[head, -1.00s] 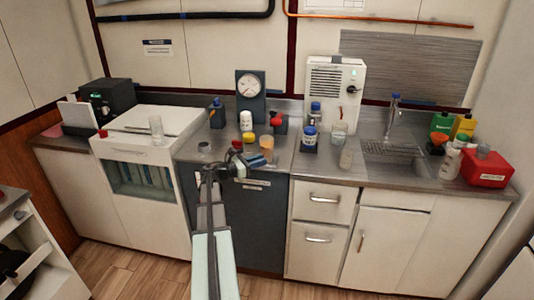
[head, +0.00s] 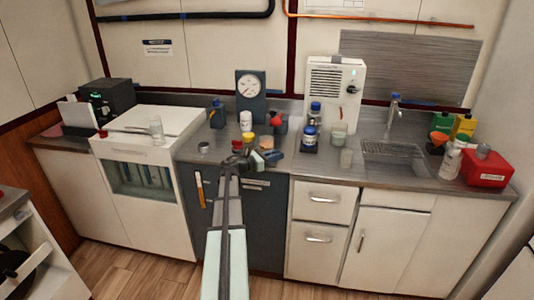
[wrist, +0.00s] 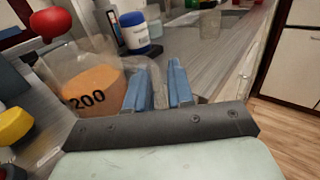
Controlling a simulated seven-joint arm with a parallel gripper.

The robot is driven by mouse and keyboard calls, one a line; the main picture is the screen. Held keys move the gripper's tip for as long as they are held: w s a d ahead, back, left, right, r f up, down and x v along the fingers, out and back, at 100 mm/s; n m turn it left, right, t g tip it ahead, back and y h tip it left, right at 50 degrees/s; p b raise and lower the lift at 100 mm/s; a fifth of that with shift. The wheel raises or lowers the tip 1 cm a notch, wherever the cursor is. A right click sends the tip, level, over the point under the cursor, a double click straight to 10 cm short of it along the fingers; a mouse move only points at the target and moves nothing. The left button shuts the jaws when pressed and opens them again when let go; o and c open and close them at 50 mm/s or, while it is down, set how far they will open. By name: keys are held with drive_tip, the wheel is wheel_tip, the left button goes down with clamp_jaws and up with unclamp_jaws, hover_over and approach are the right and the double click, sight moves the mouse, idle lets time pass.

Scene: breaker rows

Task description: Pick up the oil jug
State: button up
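The oil jug appears to be the clear vessel with orange liquid and a "200" mark (wrist: 92,92), just left of my fingers in the wrist view. In the head view the orange jug (head: 266,142) stands on the counter by the front edge, partly hidden behind my gripper. My gripper (head: 268,157) is at the jug's right front side. In the wrist view my two blue fingers (wrist: 161,88) stand apart with a gap between them. A clear curved part of the jug, perhaps its handle, shows at the gap; I cannot tell whether the fingers touch it.
A yellow-capped container (wrist: 14,127) and a red knob (wrist: 50,22) are close to the jug. A blue-lidded jar (wrist: 134,33) stands beyond it.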

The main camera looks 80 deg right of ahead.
clamp_jaws()
drive_tip(key=shift+r, duration=0.2)
idle(0.6)
wheel_tip(320, 180, up, 9)
drive_tip(key=shift+r, duration=0.2)
idle(0.9)
